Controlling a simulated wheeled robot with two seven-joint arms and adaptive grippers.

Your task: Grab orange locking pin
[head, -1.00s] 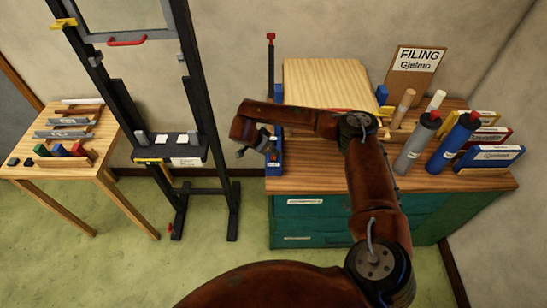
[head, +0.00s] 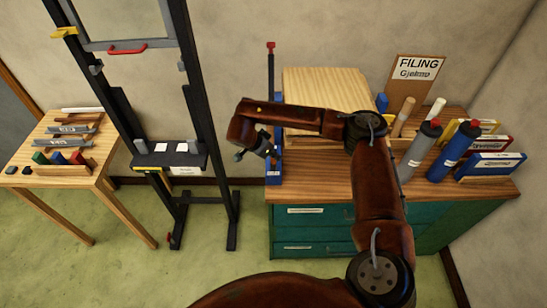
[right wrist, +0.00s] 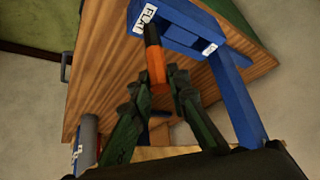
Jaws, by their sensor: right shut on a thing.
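The orange locking pin (right wrist: 156,68) shows in the right wrist view, with a dark end pointing away from the gripper. My right gripper (right wrist: 160,86) is shut on it. The pin's dark end overlaps the blue fixture (right wrist: 178,22) marked "FLAT"; I cannot tell whether they touch. In the head view my right gripper (head: 254,151) is beside the blue fixture (head: 274,165) at the left edge of the green-drawered bench; the pin cannot be made out there. My left gripper is not in view.
The wooden bench top (head: 340,186) holds a pale board (head: 325,95), grey and blue tubes (head: 450,150) and a filing rack. A dark easel (head: 120,100) stands left of the gripper. A small table (head: 75,140) with tools is at far left.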

